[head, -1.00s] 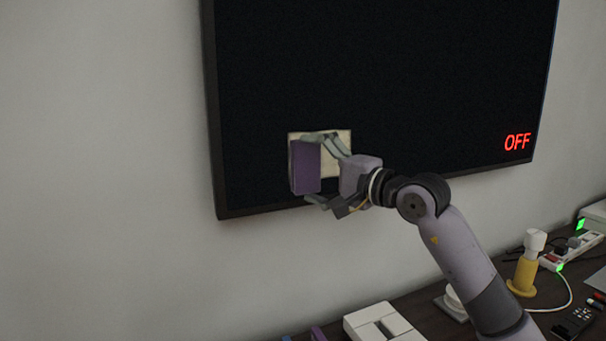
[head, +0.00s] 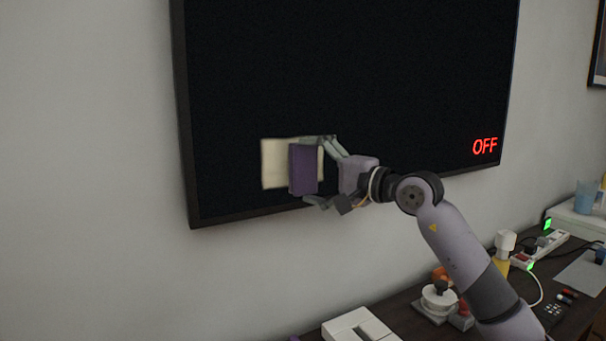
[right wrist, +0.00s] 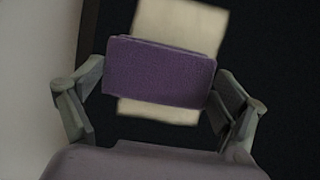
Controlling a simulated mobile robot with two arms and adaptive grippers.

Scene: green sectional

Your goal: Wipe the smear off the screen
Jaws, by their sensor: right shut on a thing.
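The screen (head: 350,80) is a large black wall panel with a red "OFF" at its lower right. A pale cream rectangular patch, the smear (head: 274,164), lies near its lower left. My right gripper (head: 318,170) is shut on a purple block (head: 303,170), held upright in front of the right part of the patch. In the right wrist view the purple block (right wrist: 160,72) sits between the fingers and hides the middle of the smear (right wrist: 180,22), which shows above and below it. Whether the block touches the screen I cannot tell. My left gripper is not in view.
Below the screen a dark desk (head: 395,318) holds a white box (head: 358,328), a white round-topped item (head: 438,298), a power strip (head: 540,248) and a blue cup (head: 586,196). The wall left of the screen is bare.

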